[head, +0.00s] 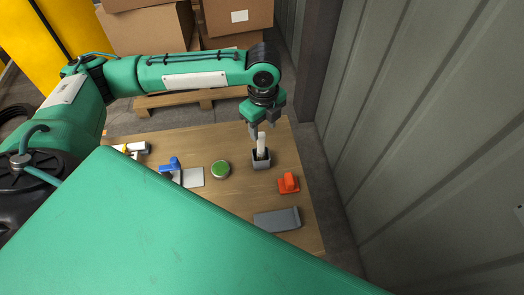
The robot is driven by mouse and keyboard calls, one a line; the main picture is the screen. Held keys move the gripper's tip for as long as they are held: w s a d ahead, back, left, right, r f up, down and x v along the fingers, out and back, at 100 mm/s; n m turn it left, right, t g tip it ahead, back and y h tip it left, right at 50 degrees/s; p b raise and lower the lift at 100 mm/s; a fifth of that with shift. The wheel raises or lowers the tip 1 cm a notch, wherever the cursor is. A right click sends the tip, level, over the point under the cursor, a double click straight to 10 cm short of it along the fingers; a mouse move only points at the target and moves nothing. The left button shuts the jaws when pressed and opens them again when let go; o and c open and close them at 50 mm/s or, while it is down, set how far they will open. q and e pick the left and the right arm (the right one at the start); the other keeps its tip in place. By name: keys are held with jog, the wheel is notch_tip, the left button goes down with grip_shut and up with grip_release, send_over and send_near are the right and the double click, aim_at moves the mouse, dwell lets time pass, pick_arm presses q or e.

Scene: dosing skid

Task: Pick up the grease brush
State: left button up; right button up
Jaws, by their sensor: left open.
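A pale upright handle, which I take to be the grease brush (262,147), stands in a small grey square pot (261,164) on the wooden table. Its lower end is hidden inside the pot. My left gripper (263,128) points down right over it, with its fingers apart. The top of the handle shows at the fingertips; I cannot tell whether it lies between them or just below. My right gripper is not in view.
On the wooden table (225,205) are a green-topped round tin (220,169), an orange-red object (288,182), a grey flat block (277,219), a blue item (170,163) and a white card (193,178). A grey corrugated wall (420,130) stands right. Cardboard boxes (150,30) stand behind.

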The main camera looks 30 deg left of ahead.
aim_at(261, 141)
pick_arm(q)
notch_tip(261, 141, down, 3)
jog(key=shift+r, duration=0.2)
jog(key=f, duration=0.2)
jog(key=a+f+p, duration=0.1)
jog(key=f, duration=0.1)
jog(key=shift+w+f+p, duration=0.15)
jog(key=shift+p, duration=0.15)
jog(key=shift+f, duration=0.45)
grip_shut()
